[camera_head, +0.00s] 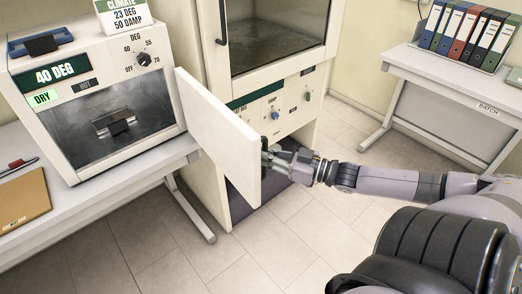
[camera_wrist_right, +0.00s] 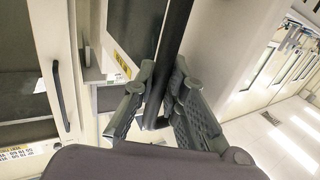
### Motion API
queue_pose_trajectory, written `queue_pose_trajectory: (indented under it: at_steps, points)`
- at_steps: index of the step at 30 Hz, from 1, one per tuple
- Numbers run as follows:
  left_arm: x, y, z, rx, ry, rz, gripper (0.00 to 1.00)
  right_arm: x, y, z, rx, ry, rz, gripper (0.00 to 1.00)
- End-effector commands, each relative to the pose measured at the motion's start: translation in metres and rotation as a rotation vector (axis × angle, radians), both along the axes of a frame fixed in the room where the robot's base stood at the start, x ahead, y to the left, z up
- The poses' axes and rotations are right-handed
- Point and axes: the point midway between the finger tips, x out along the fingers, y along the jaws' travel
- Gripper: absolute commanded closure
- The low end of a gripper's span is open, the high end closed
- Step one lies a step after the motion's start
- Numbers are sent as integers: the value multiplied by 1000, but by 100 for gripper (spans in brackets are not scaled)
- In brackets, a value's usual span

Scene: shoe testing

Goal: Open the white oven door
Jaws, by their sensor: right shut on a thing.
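The white oven (camera_head: 92,68) stands on the left bench, with a "40 DEG" display and a dial. Its white door (camera_head: 215,135) is swung wide out from the right side. The dark oven chamber (camera_head: 85,108) shows, with a small black object (camera_head: 118,122) inside. My right gripper (camera_head: 272,160) is at the door's outer face, partly hidden by the door edge. In the right wrist view the gripper (camera_wrist_right: 158,105) is shut around the black bar handle (camera_wrist_right: 174,45). My left gripper is not in view.
A tall white cabinet (camera_head: 270,80) with a dark window and knobs stands right behind the door. Its black handle (camera_head: 222,22) shows. A side table (camera_head: 455,72) with several binders is at the right. The tiled floor (camera_head: 150,250) in front is clear.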

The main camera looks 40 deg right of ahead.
Motion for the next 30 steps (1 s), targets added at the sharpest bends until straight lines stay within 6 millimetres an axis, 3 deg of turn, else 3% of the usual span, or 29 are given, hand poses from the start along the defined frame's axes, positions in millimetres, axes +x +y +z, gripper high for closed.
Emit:
queue_pose_trajectory:
  at_steps: [9,10,19,30]
  points:
    - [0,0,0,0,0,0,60,0,0,0,3,1,-1,100]
    - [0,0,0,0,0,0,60,0,0,0,3,1,-1,87]
    - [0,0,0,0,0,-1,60,0,0,0,1,0,-1,67]
    - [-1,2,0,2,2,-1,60,-2,-1,-1,0,1,-1,67]
